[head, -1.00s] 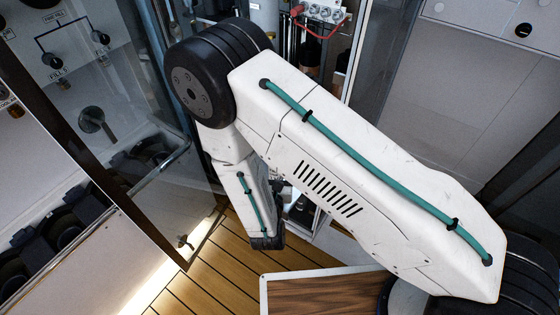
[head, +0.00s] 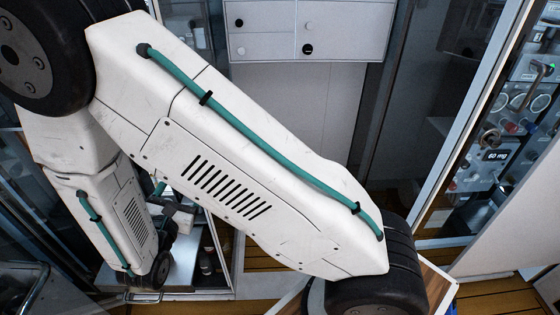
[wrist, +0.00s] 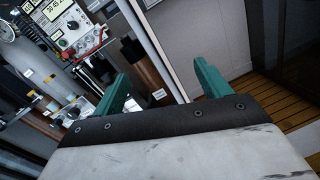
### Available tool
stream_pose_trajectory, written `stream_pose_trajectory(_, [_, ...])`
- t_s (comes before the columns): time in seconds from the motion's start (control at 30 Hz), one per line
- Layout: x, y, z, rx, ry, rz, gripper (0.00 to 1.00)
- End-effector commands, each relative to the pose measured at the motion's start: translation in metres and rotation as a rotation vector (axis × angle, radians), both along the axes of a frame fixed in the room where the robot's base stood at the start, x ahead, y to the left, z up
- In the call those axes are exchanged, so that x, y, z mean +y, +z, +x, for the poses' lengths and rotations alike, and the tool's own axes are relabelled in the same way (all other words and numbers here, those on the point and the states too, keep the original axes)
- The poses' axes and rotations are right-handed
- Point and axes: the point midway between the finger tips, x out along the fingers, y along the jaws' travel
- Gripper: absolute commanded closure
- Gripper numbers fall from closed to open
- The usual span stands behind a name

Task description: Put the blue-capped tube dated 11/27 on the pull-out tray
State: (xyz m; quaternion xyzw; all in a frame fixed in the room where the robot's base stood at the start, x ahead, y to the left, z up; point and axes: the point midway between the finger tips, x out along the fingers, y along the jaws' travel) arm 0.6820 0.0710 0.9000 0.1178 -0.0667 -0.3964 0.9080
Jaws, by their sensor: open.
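My gripper (wrist: 160,92) shows in the wrist view with its two green fingers apart and nothing between them. In the head view the fingers are hidden behind my white arm. No blue-capped tube can be made out in either view, and no date can be read. A pale, tray-like surface (head: 180,262) shows low at the left in the head view, partly behind my arm. I cannot tell whether it is the pull-out tray.
A panel with a meter and red leads (wrist: 75,30) is at the upper left of the wrist view. A drawer cabinet (head: 310,30) is at the back in the head view. A glass-fronted instrument cabinet (head: 510,120) stands at right. Wooden floor (wrist: 245,88) shows at right.

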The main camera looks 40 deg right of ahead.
Motion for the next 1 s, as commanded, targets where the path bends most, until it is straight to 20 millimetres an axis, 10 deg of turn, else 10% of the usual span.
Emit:
stream_pose_trajectory(0.2, [-0.085,0.081,-0.041,-0.101,-0.426,0.247,0.24])
stream_pose_trajectory(0.5, [-0.15,0.137,-0.134,-0.232,-0.924,0.678,0.24])
stream_pose_trajectory(1.0, [-0.124,0.183,-0.249,-0.497,-1.401,1.592,0.24])
